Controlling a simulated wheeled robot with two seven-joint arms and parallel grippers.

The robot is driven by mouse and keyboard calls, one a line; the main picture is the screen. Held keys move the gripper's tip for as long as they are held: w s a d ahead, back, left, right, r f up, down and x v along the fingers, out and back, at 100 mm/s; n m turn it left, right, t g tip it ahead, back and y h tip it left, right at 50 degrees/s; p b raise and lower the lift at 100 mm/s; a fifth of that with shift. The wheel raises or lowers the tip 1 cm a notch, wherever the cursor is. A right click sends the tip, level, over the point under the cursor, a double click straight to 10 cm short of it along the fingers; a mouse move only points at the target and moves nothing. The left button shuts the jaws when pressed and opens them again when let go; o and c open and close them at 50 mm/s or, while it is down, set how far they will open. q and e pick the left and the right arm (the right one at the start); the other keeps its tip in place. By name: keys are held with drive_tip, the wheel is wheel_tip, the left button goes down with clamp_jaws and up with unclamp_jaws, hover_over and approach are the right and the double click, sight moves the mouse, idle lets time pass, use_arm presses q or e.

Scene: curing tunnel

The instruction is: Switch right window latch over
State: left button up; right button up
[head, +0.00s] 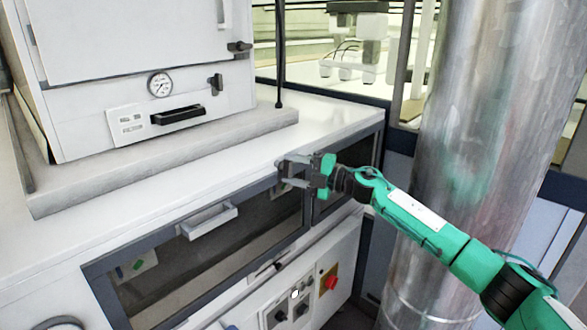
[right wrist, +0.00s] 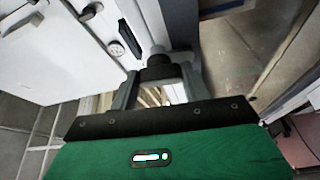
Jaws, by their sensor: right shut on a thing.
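My right gripper (head: 284,174) reaches in from the right to the dark frame between the two cabinet windows, at the upper right corner of the wide window (head: 195,262). Its fingers are shut on a small dark latch. In the right wrist view the latch (right wrist: 157,70) shows as a dark block between the fingertips of the right gripper (right wrist: 160,84). In the head view the gripper mostly hides the latch, so I cannot tell which way it is turned. My left gripper is not in view.
A white oven-like cabinet (head: 130,60) with a gauge (head: 160,84) stands on the white counter (head: 240,145). A pale handle (head: 209,221) sits on the wide window. A control panel with a red switch (head: 331,282) is below. A thick metal column (head: 480,120) stands close behind my right arm.

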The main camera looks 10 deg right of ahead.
drive_tip(key=shift+n, duration=0.6)
drive_tip(key=o, duration=1)
drive_tip(key=b+v, duration=0.4)
drive_tip(key=v, duration=0.9)
drive_tip(key=shift+s+d+r, duration=0.25)
drive_tip(key=shift+d+r, duration=0.05)
drive_tip(key=shift+r, duration=0.05)
